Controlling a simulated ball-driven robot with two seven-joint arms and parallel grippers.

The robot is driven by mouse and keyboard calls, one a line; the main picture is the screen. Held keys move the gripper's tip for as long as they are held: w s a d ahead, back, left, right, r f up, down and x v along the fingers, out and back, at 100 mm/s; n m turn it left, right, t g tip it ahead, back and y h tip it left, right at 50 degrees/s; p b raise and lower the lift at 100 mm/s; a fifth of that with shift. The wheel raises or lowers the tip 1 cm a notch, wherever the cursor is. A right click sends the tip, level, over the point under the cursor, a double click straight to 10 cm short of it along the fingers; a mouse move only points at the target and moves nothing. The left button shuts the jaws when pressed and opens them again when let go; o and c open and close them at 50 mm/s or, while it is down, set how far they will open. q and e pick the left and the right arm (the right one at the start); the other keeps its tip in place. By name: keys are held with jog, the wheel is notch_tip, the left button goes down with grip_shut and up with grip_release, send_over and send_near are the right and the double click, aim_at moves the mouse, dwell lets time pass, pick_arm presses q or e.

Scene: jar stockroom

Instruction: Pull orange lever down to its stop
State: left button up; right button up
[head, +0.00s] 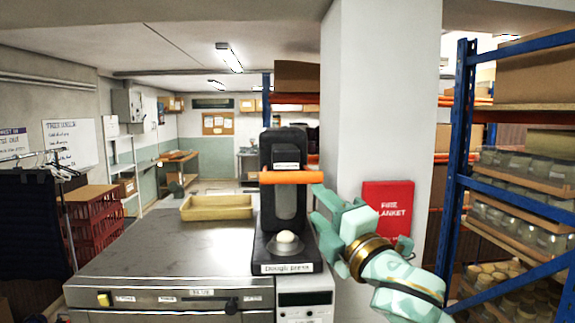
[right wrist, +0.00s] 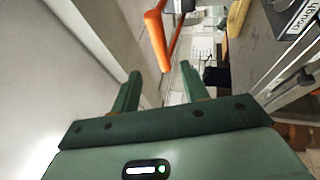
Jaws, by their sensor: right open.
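The orange lever (head: 290,177) is a horizontal bar across the upper front of the black dough press (head: 268,148). A pale dough ball (head: 287,237) sits on the press's round plate, below the lever. My right gripper (head: 316,205) is open and empty, just below and beside the lever's right end in the head view. In the right wrist view the open fingers (right wrist: 160,82) point toward the orange lever (right wrist: 153,26), which shows beyond the tips and not between the jaws. Whether a fingertip touches the lever I cannot tell. My left gripper is not in view.
The press stands on a metal counter (head: 160,250) with a yellow tray (head: 217,207) at its back. A white pillar (head: 375,100) with a red fire blanket box (head: 388,208) is close behind my right arm. A blue shelf rack (head: 460,150) stands at the right.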

aim_at(287, 174)
jog(key=p+x, duration=0.4)
jog(key=x, duration=0.9)
jog(key=shift+a, duration=0.1)
jog(key=shift+w+a, duration=0.2)
jog(key=shift+w, duration=0.2)
jog(key=shift+c, duration=0.4)
grip_shut()
